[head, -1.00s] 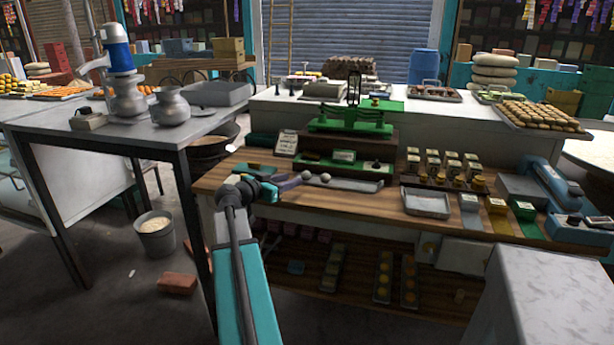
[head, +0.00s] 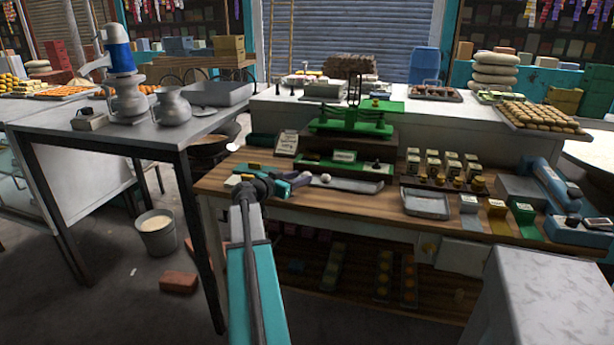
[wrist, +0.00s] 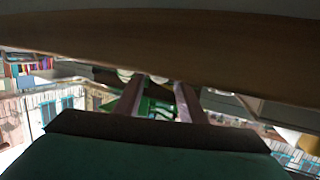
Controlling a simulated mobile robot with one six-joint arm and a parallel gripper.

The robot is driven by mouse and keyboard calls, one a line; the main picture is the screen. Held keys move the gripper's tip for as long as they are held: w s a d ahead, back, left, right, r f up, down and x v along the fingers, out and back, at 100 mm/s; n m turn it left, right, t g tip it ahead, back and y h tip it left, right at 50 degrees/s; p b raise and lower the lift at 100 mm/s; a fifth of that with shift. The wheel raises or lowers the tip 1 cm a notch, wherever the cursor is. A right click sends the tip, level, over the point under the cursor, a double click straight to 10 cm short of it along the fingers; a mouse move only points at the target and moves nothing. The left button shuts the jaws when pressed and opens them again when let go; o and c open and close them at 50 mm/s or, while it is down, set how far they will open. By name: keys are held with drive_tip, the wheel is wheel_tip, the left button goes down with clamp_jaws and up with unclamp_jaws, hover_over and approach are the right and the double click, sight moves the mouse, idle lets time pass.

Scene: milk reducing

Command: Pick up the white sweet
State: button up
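Two small white round sweets show in the wrist view. One sweet (wrist: 158,78) appears between my fingertips, and the other (wrist: 125,75) is beside the left finger. In the head view one white sweet (head: 325,178) lies at the left end of a shallow grey metal tray (head: 358,185). The other sweet is hidden behind my gripper there. My gripper (head: 300,183) is low over the wooden table, with its fingers at the tray's left end. In the wrist view its purple-grey fingers (wrist: 160,88) stand apart, with no clear contact on a sweet.
A green balance scale (head: 350,125) stands behind the tray. A price card (head: 287,143) is to the left of it. An empty metal tray (head: 427,203) and several small boxes are to the right. The wooden tabletop (head: 340,208) in front is mostly clear.

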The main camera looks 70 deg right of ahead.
drive_tip(key=shift+x, duration=1.35)
drive_tip(key=c, duration=0.8)
